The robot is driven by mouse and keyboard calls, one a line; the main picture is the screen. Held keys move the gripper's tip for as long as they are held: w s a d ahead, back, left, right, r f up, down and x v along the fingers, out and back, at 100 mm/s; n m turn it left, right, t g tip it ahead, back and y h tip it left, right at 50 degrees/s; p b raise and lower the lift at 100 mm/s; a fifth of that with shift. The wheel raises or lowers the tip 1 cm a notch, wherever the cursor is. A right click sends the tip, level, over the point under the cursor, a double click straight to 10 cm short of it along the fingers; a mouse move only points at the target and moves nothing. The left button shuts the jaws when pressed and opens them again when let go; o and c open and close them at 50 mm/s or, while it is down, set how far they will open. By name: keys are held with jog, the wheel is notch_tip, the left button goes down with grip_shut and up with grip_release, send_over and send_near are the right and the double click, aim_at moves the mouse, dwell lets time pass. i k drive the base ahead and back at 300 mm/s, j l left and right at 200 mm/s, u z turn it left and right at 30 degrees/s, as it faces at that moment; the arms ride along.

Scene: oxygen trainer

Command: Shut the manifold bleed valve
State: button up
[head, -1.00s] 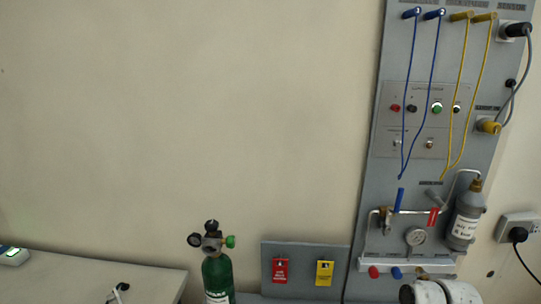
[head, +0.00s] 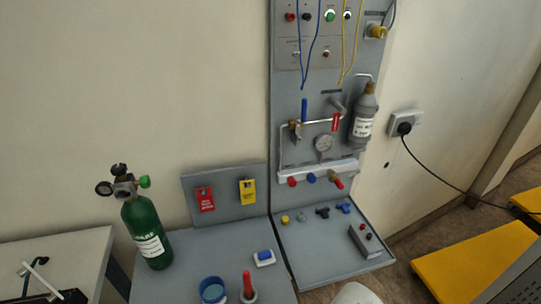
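The manifold is a pipe loop (head: 283,150) on the lower part of the grey upright panel (head: 284,80). A blue lever (head: 304,110) stands upright at its left valve (head: 295,129). A red lever or tag (head: 335,122) hangs on the right, near a grey bottle (head: 364,115). My gripper is not in view; only a white rounded part, probably of my arm, shows at the bottom edge.
A rail (head: 318,172) below the manifold carries red and blue knobs. The grey bench (head: 320,262) holds several small fittings and a grey box (head: 370,242). A green cylinder (head: 147,235) stands left. Yellow platforms (head: 475,265) and a cable (head: 445,178) lie right.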

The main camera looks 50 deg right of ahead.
aim_at(354, 174)
jog(key=l+z, duration=0.2)
jog(key=z, duration=0.15)
jog(key=i+l+z, duration=0.15)
jog(key=z, duration=0.2)
jog(key=i+l+z, duration=0.1)
jog(key=z, duration=0.25)
jog(key=l+u, duration=0.1)
jog(key=u, duration=0.9)
jog(key=k+j, duration=0.05)
